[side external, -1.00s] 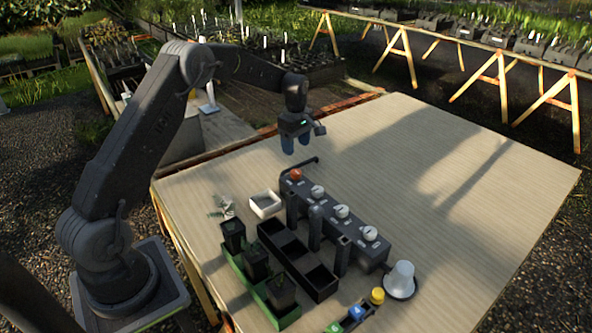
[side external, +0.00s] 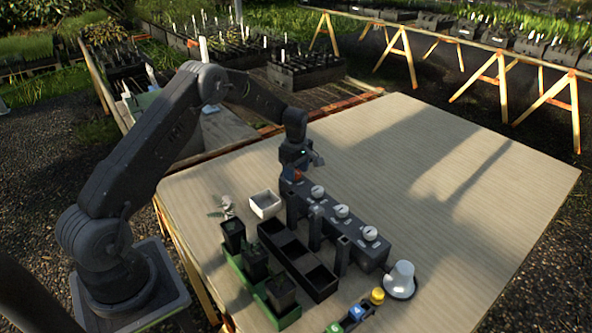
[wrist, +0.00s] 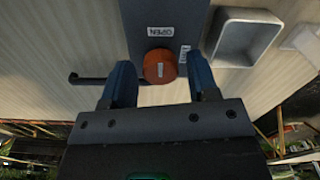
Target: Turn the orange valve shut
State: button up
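The orange valve (wrist: 160,66) is a round knob with a pale mark on the end of a dark grey manifold block (wrist: 165,14). A label reading OPEN sits beside it. In the side view the valve (side external: 297,175) shows just below my gripper (side external: 292,172), which partly hides it. In the wrist view my gripper (wrist: 160,85) has its two blue fingers apart, one on each side of the valve, with gaps between fingers and knob. The fingers are not closed on it. I cannot tell the exact height of the fingertips over the knob.
Several white knobs (side external: 341,211) line the same block. A small white tray (side external: 265,204), black pots (side external: 233,235) in a green tray and a black compartment tray (side external: 322,284) stand in front. The table's right side is clear.

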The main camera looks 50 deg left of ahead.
jog(key=c, duration=0.8)
jog(key=shift+o, duration=0.2)
jog(key=m, duration=1.3)
jog(key=shift+m, duration=0.4)
jog(key=shift+a+m, duration=0.1)
jog(key=shift+m, duration=1.9)
